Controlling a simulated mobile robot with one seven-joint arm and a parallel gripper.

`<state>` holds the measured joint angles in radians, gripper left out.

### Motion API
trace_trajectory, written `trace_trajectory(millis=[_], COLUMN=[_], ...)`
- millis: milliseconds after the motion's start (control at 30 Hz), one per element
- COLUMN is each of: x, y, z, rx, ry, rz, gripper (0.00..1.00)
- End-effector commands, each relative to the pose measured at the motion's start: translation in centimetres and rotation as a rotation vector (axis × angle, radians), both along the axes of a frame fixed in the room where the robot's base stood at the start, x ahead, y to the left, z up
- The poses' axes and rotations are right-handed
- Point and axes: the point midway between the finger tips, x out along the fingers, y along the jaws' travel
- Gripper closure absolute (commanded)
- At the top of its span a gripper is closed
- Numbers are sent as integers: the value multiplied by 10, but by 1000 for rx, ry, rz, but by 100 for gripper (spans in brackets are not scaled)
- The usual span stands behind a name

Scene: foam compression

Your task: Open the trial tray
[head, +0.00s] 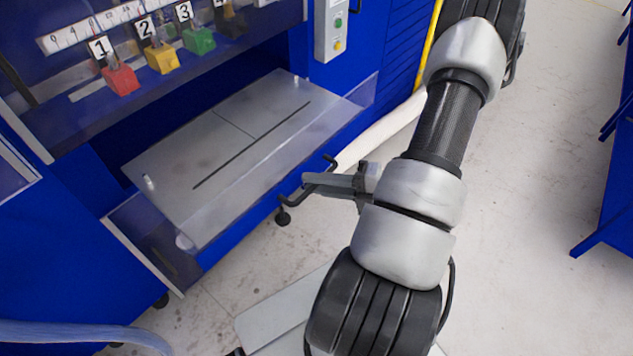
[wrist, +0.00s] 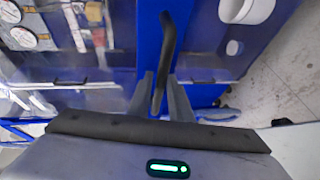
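The trial tray appears to be the grey metal plate (head: 205,150) with a long dark slot, low in the front of the blue machine. A black bent handle (head: 325,164) shows at the machine's lower front edge. My gripper (head: 312,180) reaches to it from the right. In the wrist view the handle (wrist: 168,40) runs upward from between the two grey fingers of my gripper (wrist: 160,90). The fingers lie close on both sides of it and look shut on it. How the handle joins the tray is hidden.
Numbered coloured blocks, such as the red one (head: 121,79), stand behind a clear panel above the tray. A control box (head: 331,30) with buttons is at the machine's right. Concrete floor (head: 535,150) is open on the right, before a blue frame (head: 608,220).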

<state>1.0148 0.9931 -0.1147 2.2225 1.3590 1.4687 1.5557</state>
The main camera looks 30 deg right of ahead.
Motion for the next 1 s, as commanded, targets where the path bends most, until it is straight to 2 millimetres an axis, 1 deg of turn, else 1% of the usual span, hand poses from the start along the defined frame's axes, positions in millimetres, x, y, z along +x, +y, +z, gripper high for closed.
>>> trace_trajectory(millis=[167, 500, 700, 833, 1000], x=[-17, -79, -110, -121, -128], y=[-17, -70, -96, -106, -111], z=[4, 19, 26, 29, 31], rx=[-2, -3, -3, -2, -1], ry=[0, 1, 1, 0, -1], rz=[-5, -6, -4, -3, -2], gripper=[82, 82, 82, 82, 82])
